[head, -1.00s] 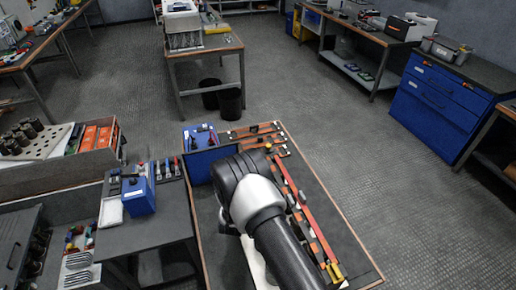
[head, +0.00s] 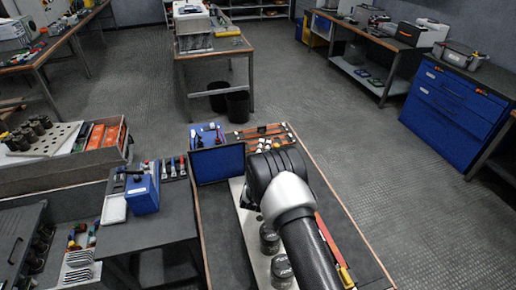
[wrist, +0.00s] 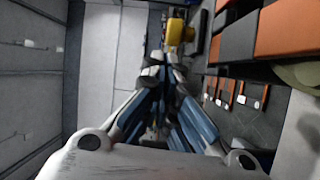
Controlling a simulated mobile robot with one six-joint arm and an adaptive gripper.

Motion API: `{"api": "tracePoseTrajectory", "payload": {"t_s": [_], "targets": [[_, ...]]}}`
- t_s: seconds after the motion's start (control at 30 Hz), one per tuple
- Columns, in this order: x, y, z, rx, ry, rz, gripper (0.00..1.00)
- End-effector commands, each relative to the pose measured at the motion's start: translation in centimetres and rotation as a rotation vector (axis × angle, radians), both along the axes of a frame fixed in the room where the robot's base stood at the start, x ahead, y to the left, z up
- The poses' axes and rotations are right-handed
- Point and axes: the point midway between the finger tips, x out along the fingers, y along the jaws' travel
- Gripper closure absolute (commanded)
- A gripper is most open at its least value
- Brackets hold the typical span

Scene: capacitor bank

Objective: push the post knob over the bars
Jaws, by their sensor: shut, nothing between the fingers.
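My gripper (wrist: 157,75) shows in the wrist view as two blue-and-white fingers meeting at the tips, with nothing between them. In the head view my dark and silver arm hides it. A small yellow block (wrist: 178,32) lies beyond the fingertips; I cannot tell whether it is the post knob. In the head view a long red bar (head: 336,244) runs along the bench right of my arm, with a yellow piece (head: 346,276) near its front end. Two dark cylinders (head: 270,238) stand on a pale plate (head: 247,222) left of my arm. No post knob is clearly recognisable.
An open blue case (head: 217,163) stands at the bench's back left. Small parts (head: 262,138) lie along its back edge. A side table with a blue box (head: 142,193) is at the left. In the wrist view orange blocks (wrist: 285,27) sit at the upper right. Floor right of the bench is clear.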

Motion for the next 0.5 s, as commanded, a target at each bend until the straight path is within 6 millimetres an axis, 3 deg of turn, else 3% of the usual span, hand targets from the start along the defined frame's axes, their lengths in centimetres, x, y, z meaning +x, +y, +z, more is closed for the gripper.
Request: {"api": "tracePoseTrajectory", "payload": {"t_s": [0.5], "targets": [[-0.85, -0.72, -0.13, 0.0, 0.002, 0.001, 1.0]]}}
